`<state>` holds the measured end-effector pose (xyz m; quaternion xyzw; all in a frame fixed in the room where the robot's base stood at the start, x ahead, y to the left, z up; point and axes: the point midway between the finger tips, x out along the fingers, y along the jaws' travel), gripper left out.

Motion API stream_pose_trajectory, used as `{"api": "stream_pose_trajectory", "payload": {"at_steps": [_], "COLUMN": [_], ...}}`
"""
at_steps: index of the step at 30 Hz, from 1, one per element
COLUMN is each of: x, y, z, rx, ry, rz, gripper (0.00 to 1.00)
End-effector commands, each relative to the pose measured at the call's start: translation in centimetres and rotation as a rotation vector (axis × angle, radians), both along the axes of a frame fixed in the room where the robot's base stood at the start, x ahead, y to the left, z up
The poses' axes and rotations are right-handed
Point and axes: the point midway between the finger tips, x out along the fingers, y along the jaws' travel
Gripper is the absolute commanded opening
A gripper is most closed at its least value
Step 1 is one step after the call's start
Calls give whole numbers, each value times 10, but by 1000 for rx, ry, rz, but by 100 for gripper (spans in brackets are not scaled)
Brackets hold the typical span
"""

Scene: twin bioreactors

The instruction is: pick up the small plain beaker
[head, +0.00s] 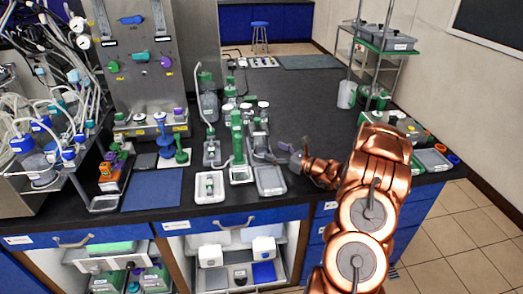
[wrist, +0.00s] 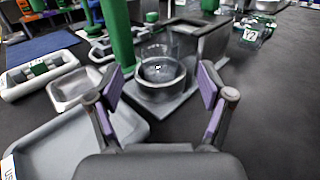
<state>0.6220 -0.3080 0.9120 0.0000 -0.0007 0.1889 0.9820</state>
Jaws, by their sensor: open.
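A small clear beaker (wrist: 160,72) stands upright in the wrist view, inside or behind a grey ring-shaped rim; I cannot tell which. It has a small dark mark near its middle. My gripper (wrist: 160,88) is open, with its purple-padded fingers to the left and right of the beaker in the picture. The fingers look nearer to the camera than the beaker, with nothing held between them. In the head view my gripper (head: 291,156) is low over the black bench, right of the green-columned stand. The beaker cannot be made out clearly there.
A green column (wrist: 117,32) stands close left of the beaker. A grey tray (wrist: 50,150) lies front left, and a white tray (head: 210,187) lies farther left. A clear box-like container (wrist: 190,40) is just behind. The black bench (head: 310,105) is mostly bare to the right.

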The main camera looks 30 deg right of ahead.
Motion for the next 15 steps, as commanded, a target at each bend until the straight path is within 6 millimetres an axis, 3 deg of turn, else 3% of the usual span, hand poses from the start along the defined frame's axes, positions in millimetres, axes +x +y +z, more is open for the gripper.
{"api": "stream_pose_trajectory", "payload": {"at_steps": [9, 15], "x": [32, 39], "y": [15, 17], "z": [-2, -2], "rx": [0, -1], "ry": [4, 2], "rz": [7, 5], "gripper": [80, 80]}}
